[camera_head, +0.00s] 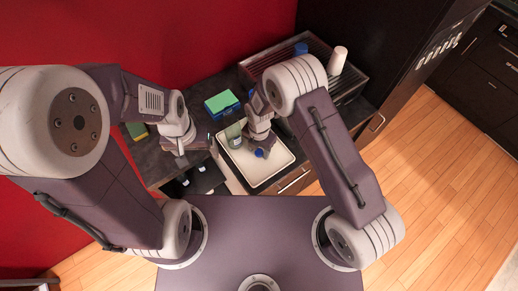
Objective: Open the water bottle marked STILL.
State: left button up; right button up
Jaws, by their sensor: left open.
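A translucent greenish bottle (235,137) stands at the left side of a white tray (256,178) on the counter. A blue cap-like piece (260,153) shows just below my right gripper (260,145), over the tray. I cannot tell whether it is held or belongs to a second bottle. No STILL marking is readable. My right gripper is partly hidden by its own wrist, so its jaws are unclear. My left gripper (184,149) is open and empty, left of the tray and apart from the bottle.
A blue box with a green top (222,104) sits behind the tray. A dark rack (268,60) at the back holds a white cup (338,60) and a blue item (300,48). A yellow-green item (137,131) lies behind my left arm. The tray's front part is clear.

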aim_at(259, 152)
jog(key=shift+r, duration=0.5)
notch_tip(259, 152, up, 11)
jog(key=b, duration=0.2)
jog(key=shift+r, duration=0.2)
jog(key=shift+d, duration=0.1)
